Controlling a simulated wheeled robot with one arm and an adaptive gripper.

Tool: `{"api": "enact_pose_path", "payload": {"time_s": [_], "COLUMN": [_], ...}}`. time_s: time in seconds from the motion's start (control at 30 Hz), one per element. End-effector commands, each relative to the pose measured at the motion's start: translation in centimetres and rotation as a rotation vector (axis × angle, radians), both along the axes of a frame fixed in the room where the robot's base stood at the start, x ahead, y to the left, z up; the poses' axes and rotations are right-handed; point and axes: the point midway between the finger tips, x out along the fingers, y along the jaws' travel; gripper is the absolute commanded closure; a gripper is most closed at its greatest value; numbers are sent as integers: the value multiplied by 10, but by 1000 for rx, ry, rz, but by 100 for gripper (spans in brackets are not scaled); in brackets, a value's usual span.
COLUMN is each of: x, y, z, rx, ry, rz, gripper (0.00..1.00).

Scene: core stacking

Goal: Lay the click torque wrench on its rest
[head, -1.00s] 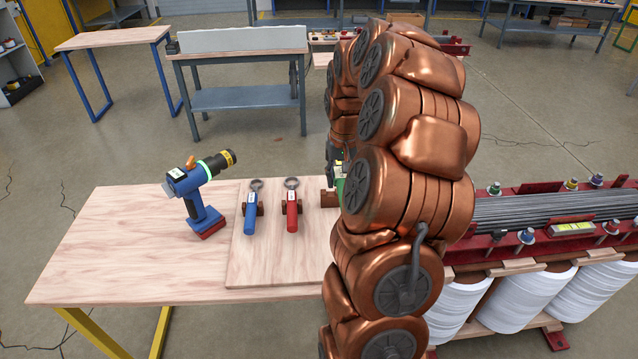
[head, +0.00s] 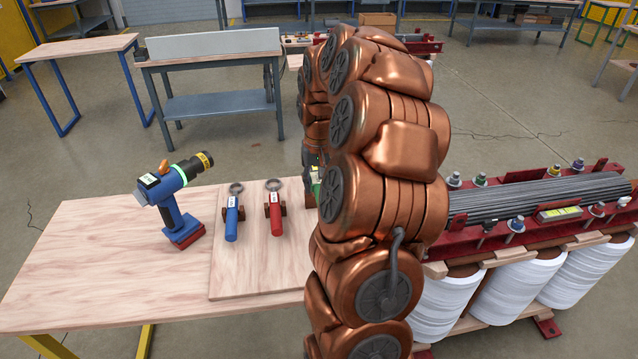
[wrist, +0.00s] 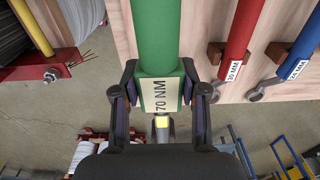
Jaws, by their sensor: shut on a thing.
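The click torque wrench has a green handle (wrist: 157,35) with a cream label reading "70 NM" in the wrist view. My gripper (wrist: 160,88) is shut on it at the label, one finger on each side. The handle lies over the edge of a pale wooden board (wrist: 120,25). In the head view my arm hides most of the gripper and wrench; only a small green patch (head: 316,190) shows. I cannot make out a free rest under the wrench, nor tell whether the wrench touches anything below.
A red-handled wrench (head: 275,212) and a blue-handled wrench (head: 232,218) lie on brown supports on the board. A blue cordless tool (head: 170,205) stands at left on the table (head: 90,265). A red-framed core (head: 540,195) with white coils stands at right.

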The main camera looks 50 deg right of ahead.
Motion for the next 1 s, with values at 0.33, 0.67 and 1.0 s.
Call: {"api": "enact_pose_path", "payload": {"time_s": [0.33,0.67,1.0], "x": [-2,-1,-1], "y": [-1,-1,-1], "z": [-21,-46,-65], "rx": [-3,-2,-2], "ry": [-2,-3,-3], "rz": [-3,-3,-4], "gripper": [100,100,100]}}
